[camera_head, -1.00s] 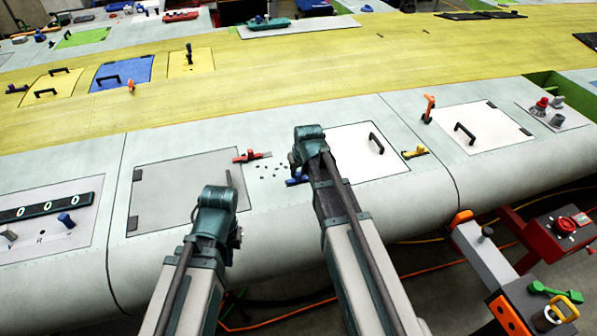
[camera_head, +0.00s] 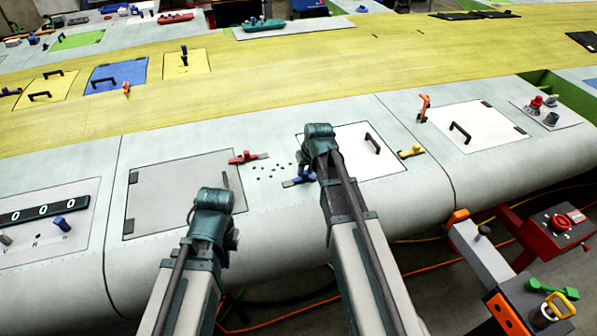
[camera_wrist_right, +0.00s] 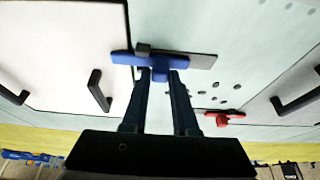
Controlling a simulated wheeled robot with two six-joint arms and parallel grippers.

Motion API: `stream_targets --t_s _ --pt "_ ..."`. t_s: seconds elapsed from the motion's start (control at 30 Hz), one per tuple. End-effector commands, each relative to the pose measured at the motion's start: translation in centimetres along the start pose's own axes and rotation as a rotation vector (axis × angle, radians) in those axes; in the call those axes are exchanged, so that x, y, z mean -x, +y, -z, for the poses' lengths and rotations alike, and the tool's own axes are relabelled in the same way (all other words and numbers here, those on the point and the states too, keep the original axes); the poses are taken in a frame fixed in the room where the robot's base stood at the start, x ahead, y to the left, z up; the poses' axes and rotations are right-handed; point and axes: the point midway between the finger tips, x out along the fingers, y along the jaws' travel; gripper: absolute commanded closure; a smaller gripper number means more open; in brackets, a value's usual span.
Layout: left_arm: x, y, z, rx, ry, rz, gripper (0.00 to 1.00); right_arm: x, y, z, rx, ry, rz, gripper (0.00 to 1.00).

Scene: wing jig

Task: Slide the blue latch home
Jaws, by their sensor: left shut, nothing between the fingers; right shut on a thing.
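The blue latch (camera_head: 306,176) sits at the left edge of the white panel (camera_head: 350,140), partly hidden by my right arm. In the right wrist view the blue latch (camera_wrist_right: 160,62) lies on a grey plate (camera_wrist_right: 203,61). Its left end overlaps the edge of the white panel, and bare plate shows at its right. My right gripper (camera_wrist_right: 160,76) is shut on the latch's middle; in the head view this gripper (camera_head: 318,160) has its fingers mostly hidden. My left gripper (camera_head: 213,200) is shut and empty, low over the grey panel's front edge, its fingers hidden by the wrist.
A red latch (camera_head: 245,157) sits by the grey panel (camera_head: 180,190), and several small dark holes lie between it and the blue latch. A yellow latch (camera_head: 410,152) is at the white panel's right side. A black handle (camera_head: 372,143) rises from the white panel.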

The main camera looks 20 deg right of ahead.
Motion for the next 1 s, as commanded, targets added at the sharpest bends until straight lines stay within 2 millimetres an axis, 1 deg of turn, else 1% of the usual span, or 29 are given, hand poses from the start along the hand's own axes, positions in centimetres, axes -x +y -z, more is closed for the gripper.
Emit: stream_targets --t_s 0.03,0.17,0.2,0.33,0.37,0.77,0.87,1.0 --pt "0.0 0.0 0.0 0.0 0.0 0.0 1.0 0.0 0.4 0.0 0.001 0.001 -0.01 1.0" --pt "0.0 0.0 0.0 0.0 0.0 0.0 1.0 0.0 0.4 0.0 0.001 0.001 -0.011 1.0" --pt "0.0 0.0 0.0 0.0 0.0 0.0 1.0 0.0 0.5 0.1 0.001 0.001 -0.011 0.67" --pt "0.0 0.0 0.0 0.0 0.0 0.0 1.0 0.0 0.4 0.1 0.0 0.001 -0.01 0.44" --pt "0.0 0.0 0.0 0.0 0.0 0.0 1.0 0.0 0.4 0.1 0.0 0.001 -0.01 0.43" --pt "0.3 0.0 0.0 0.001 0.0 0.0 1.0 0.3 0.2 0.1 0.0 0.001 -0.007 0.43" --pt "0.9 -0.1 -0.1 0.001 0.0 0.0 1.0 0.9 0.2 0.1 0.0 0.001 -0.007 0.43" --pt "2.2 -0.2 -0.1 0.003 0.0 -0.001 1.0 2.3 0.2 0.1 0.0 0.001 -0.007 0.43"
